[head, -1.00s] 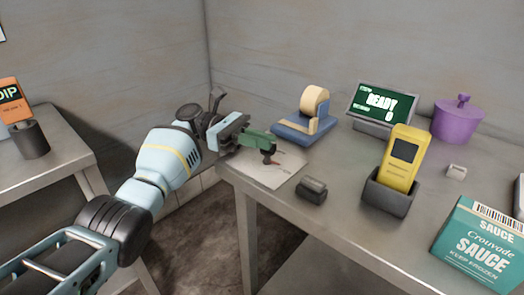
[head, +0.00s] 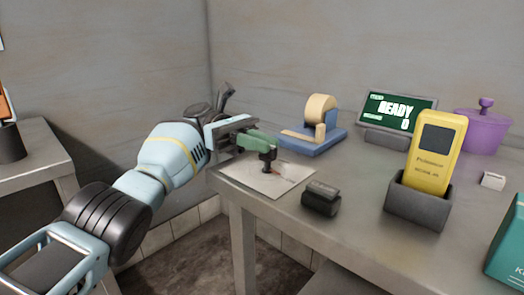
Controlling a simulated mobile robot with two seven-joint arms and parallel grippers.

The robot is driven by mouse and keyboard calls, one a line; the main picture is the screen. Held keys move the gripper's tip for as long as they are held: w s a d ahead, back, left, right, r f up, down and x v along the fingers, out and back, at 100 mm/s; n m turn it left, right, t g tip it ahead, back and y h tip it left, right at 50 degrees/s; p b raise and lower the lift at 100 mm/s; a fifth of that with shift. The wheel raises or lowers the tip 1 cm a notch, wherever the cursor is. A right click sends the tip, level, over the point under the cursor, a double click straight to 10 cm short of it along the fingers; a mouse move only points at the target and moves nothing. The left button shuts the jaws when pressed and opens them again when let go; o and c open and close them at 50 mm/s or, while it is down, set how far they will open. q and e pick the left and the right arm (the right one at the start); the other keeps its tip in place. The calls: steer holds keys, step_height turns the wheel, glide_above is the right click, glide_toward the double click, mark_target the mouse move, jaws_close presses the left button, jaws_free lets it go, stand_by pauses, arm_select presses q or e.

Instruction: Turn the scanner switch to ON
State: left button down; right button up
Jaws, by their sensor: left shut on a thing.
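The yellow scanner (head: 435,160) stands upright in a dark grey cradle (head: 416,206) on the right side of the table. It has a dark screen on its upper front and small lettering below. I cannot make out its switch. My left gripper (head: 266,147) is over the table's left corner, well to the left of the scanner. It is shut on a small dark upright piece (head: 268,161), just above or touching a paper sheet (head: 255,180); I cannot tell which. The green part at the gripper's end hides some of it. My right gripper is not in view.
A small dark box (head: 321,200) lies between the paper and the cradle. Behind are a tape dispenser (head: 325,140), a display reading READY (head: 397,112) and a purple lidded pot (head: 483,131). A teal box (head: 508,250) stands at the right edge. A side table (head: 40,180) is at left.

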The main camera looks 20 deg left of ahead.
arm_select(q)
steer(key=shift+f, duration=0.2)
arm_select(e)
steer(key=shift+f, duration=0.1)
arm_select(q)
steer(key=c, duration=1.5)
jaws_free()
steer(key=shift+c, duration=0.2)
steer(key=shift+o, duration=0.4)
steer(key=shift+r, duration=0.1)
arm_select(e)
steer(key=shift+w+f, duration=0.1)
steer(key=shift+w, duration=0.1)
